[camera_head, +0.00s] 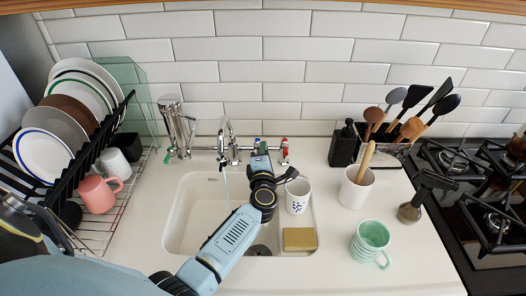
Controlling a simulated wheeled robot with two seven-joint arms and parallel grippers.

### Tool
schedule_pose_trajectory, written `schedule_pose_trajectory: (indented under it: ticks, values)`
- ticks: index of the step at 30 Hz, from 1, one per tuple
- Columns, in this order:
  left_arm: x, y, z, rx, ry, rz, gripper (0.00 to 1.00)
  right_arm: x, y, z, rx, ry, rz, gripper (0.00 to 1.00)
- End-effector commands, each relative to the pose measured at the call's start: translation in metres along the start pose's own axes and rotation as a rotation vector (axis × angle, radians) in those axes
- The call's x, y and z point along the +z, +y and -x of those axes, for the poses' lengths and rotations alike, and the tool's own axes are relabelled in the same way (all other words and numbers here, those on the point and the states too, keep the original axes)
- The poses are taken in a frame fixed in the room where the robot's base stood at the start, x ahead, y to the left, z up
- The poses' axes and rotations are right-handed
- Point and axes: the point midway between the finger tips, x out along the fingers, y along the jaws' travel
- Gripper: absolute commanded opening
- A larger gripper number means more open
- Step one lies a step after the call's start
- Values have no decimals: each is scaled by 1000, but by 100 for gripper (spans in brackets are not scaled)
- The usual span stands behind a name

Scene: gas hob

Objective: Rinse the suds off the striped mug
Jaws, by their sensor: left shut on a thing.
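My left gripper (287,177) is over the right part of the sink, shut at the rim of a white mug with dark blue marks (298,197). The fingers partly hide the mug's upper left, and I see no clear stripes or suds on it. A mint-green mug with paler bands (367,246) stands upright on the counter to the right, apart from the gripper. The tap (229,145) is over the white sink (185,222), left of the gripper. A thin water stream (227,190) appears to fall from it. My right gripper is not in view.
A yellow sponge (299,239) lies at the sink's right. A utensil crock (354,190), a black bottle (343,146) and the gas hob (455,160) are further right. A dish rack (108,203) with plates and a pink mug (98,194) stands left. The front right counter is mostly clear.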

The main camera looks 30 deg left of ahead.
Motion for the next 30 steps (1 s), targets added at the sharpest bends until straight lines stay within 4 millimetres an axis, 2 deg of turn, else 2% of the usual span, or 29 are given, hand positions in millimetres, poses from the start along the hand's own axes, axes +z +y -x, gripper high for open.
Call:
schedule_pose_trajectory:
  ticks: [3,4,9,17,20,23,30]
  values:
    - [-1,0,0,-1,0,0,0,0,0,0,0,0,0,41]
    - [-1,0,0,-1,0,0,12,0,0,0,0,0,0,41]
    - [0,0,0,-1,-1,0,32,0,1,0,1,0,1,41]
    - [0,0,1,-1,-2,0,32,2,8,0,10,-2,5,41]
    - [0,0,7,-2,-2,0,32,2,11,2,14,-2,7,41]
    - [0,-1,22,-4,-2,2,32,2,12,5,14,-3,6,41]
    - [-1,-1,76,-5,0,1,32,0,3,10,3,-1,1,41]
